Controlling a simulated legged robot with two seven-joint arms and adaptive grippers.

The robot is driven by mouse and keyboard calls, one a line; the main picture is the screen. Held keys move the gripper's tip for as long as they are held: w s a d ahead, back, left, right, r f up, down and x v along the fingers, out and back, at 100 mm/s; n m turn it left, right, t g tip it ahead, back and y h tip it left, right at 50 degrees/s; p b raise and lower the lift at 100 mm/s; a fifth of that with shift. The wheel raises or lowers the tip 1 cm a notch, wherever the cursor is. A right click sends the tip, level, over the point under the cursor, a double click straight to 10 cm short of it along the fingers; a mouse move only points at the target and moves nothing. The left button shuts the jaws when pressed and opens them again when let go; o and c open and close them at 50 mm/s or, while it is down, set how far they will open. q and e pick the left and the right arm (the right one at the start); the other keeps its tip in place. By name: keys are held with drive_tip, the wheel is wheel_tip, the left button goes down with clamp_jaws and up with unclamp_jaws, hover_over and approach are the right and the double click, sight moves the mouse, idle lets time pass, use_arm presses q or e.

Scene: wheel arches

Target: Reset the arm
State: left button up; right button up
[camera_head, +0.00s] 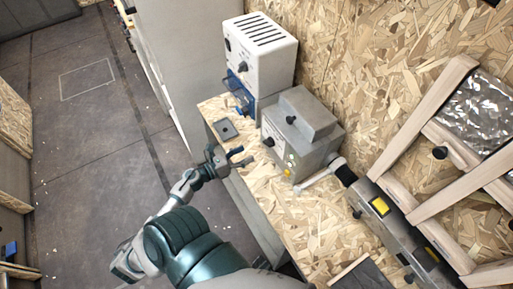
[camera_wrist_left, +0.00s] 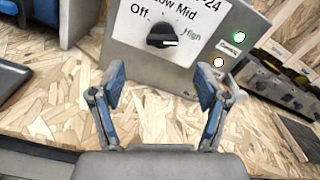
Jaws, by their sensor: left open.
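My left gripper (camera_head: 238,157) is open and empty above the front edge of the wooden worktop, beside a grey machine. In the left wrist view my left gripper (camera_wrist_left: 160,85) shows its two blue-padded fingers spread apart, with bare wood between and below them. The grey machine (camera_head: 302,128) carries a black knob (camera_wrist_left: 163,36) with the words Off, Mid and High around it. The knob lies beyond the fingertips and apart from them. My left arm (camera_head: 175,235) reaches from the bottom of the head view. My right gripper is in neither view.
A white vented machine (camera_head: 262,52) with a blue part stands behind the grey one. A dark square plate (camera_head: 227,129) lies on the worktop (camera_head: 300,218). A lever and a long grey machine (camera_head: 395,225) are to the right, by a wooden frame (camera_head: 442,205). Open floor (camera_head: 85,150) lies left.

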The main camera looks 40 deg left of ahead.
use_arm(q)
drive_tip(key=shift+v, duration=1.2)
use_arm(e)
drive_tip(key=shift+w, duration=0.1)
